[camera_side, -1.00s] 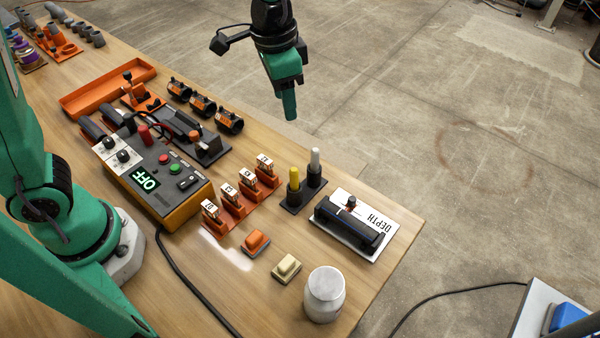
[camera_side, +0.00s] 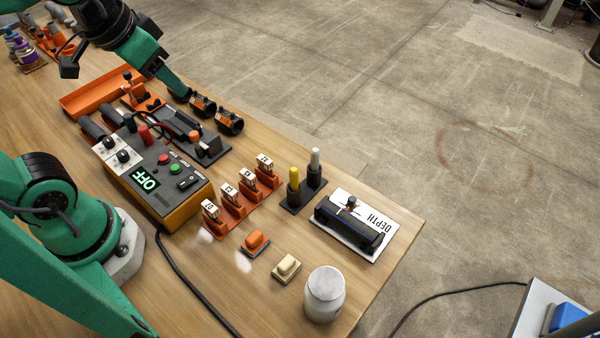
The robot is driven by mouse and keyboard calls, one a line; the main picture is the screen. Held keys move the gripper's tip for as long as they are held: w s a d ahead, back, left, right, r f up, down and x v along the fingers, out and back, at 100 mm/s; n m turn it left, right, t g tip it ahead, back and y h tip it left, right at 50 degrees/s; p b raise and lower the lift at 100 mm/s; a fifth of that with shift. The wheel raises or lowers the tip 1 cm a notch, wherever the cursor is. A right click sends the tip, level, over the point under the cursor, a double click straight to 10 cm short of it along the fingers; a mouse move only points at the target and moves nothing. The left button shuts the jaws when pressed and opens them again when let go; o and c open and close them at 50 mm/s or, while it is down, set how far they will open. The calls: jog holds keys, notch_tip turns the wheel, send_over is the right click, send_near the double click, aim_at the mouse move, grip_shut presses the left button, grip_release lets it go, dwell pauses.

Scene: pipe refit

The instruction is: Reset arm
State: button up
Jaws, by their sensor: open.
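My gripper (camera_side: 178,86) is in the upper left of the side view, green, pointing down and to the right. It shows in front of the black ringed fittings (camera_side: 203,106) near the table's far edge and hides part of the leftmost one. I see nothing held in it. The gap between its fingers does not show clearly, and I cannot tell its height above the table.
Beneath the arm lie an orange tray (camera_side: 78,104) and an orange stand (camera_side: 140,95). The control box (camera_side: 168,202) reads OFF. Numbered clips (camera_side: 248,182), a depth gauge (camera_side: 345,228) and a white jar (camera_side: 324,296) stand to the right. The front right tabletop has bare wood.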

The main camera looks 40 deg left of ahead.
jog(key=shift+s+a+f+n+t, duration=0.2)
jog(key=shift+s+a, duration=0.15)
jog(key=shift+s, duration=0.25)
jog(key=shift+s+a+f+n+t, duration=0.1)
jog(key=shift+s+a+n, duration=0.15)
jog(key=shift+s, duration=0.3)
dwell(0.4)
